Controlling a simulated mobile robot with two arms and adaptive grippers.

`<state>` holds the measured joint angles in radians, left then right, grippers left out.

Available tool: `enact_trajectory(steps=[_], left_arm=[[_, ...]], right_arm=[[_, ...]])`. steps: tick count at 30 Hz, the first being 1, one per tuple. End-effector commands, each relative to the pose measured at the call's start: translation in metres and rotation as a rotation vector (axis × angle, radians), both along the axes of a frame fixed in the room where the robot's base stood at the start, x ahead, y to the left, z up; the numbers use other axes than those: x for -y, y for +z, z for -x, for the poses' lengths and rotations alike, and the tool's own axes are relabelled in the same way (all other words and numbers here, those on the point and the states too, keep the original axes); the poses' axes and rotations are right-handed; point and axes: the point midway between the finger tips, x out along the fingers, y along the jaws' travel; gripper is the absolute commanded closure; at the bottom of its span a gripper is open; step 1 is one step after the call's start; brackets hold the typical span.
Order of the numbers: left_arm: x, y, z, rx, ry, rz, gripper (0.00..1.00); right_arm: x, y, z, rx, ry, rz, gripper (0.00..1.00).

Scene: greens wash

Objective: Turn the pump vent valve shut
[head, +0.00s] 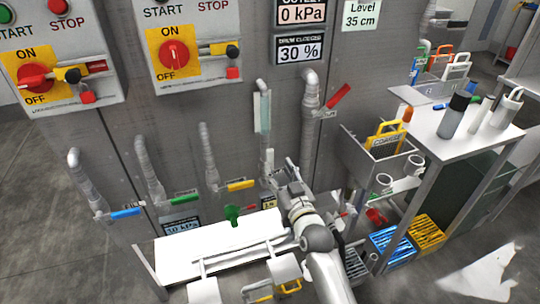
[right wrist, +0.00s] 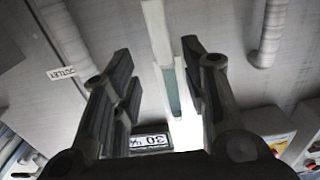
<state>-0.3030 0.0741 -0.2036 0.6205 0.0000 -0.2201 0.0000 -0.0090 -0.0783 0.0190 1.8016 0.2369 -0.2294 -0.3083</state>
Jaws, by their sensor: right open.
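My right gripper (head: 279,174) is open and empty in front of the grey panel. In the right wrist view its two fingers (right wrist: 156,52) stand apart, with a pale pipe and sight glass (right wrist: 170,80) behind the gap. I cannot tell whether the fingers touch anything. Lever valves on the panel's pipes have a blue handle (head: 126,213), a green handle (head: 184,198), a yellow handle (head: 241,185) and a raised red handle (head: 339,97). I cannot tell which valve is the pump vent; the small labels are unreadable, and my right arm hides part of the lower pipework.
Two control boxes (head: 62,97) (head: 194,80) with red rotary switches hang above.

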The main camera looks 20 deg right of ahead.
Motion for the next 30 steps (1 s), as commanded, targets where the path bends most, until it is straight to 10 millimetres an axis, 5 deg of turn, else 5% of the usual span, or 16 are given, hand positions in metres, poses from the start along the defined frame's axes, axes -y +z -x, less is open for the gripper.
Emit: enact_trajectory(steps=[12,28,30], left_arm=[[-0.004,0.003,0.0,0.0,0.001,-0.005,1.0],[-0.006,0.003,-0.003,0.003,0.004,-0.007,1.0],[-0.006,0.003,-0.003,0.003,0.003,-0.007,1.0]], right_arm=[[-0.002,0.0,-0.062,-0.001,0.001,0.0,0.59],[-0.003,-0.001,-0.076,-0.001,0.0,0.001,0.59],[-0.003,-0.001,-0.076,-0.001,0.0,0.001,0.68]])
